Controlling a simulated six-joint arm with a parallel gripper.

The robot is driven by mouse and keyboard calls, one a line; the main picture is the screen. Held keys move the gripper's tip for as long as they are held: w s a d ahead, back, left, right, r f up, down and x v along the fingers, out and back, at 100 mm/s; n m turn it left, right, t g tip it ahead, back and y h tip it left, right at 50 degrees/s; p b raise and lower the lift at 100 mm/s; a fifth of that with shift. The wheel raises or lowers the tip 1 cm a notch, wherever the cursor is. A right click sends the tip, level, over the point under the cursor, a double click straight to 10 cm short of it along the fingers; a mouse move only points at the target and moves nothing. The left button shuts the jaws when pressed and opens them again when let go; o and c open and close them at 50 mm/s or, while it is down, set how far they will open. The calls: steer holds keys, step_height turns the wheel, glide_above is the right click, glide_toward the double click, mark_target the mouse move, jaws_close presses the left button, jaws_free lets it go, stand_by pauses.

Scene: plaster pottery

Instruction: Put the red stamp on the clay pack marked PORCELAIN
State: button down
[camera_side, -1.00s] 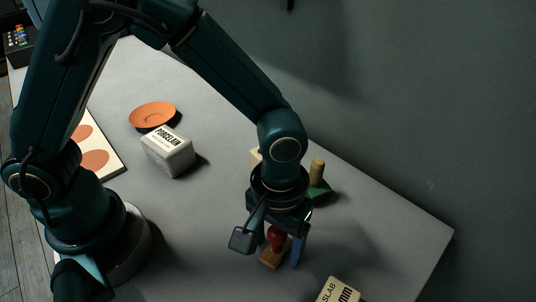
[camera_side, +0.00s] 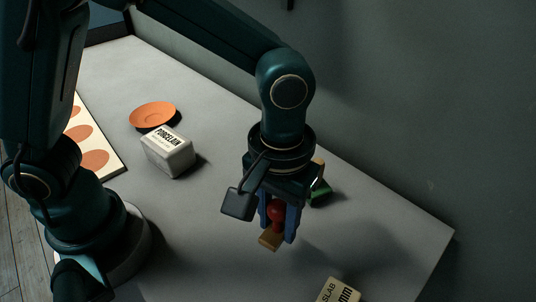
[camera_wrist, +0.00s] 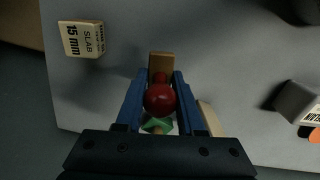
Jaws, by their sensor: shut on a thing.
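The red stamp (camera_side: 276,214) has a round red knob on a tan wooden block (camera_side: 271,239). My gripper (camera_side: 278,222) is shut on the stamp, with a blue finger on each side of the red knob, and holds it above the table. The stamp (camera_wrist: 160,98) also shows between the fingers in the wrist view. The clay pack marked PORCELAIN (camera_side: 168,152) is a pale grey block with a white labelled top, lying on the table to the left of my gripper. It is partly cut off at the right edge of the wrist view (camera_wrist: 296,102).
An orange saucer (camera_side: 152,115) lies just behind the pack. A board with orange discs (camera_side: 94,160) is at the left. A SLAB block (camera_side: 338,291) is at the front. A green stamp (camera_side: 320,193) stands partly hidden behind my gripper. The table between pack and gripper is clear.

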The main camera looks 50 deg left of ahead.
mark_target(272, 202)
step_height(272, 202, up, 3)
steer(key=shift+f, duration=0.1)
steer(key=shift+s+r, duration=0.1)
steer(key=shift+r, duration=0.3)
steer(key=shift+s+a+r, duration=0.15)
steer(key=shift+a, duration=0.2)
steer(key=s+a+r+n, duration=0.15)
steer(key=a+n, duration=0.65)
steer(key=a, duration=0.8)
steer(key=a+r+n, duration=0.3)
steer(key=a+n, duration=0.4)
steer(key=a, duration=0.8)
steer(key=shift+a+f, duration=0.15)
steer(key=shift+f, duration=3.65)
steer(key=shift+f, duration=0.15)
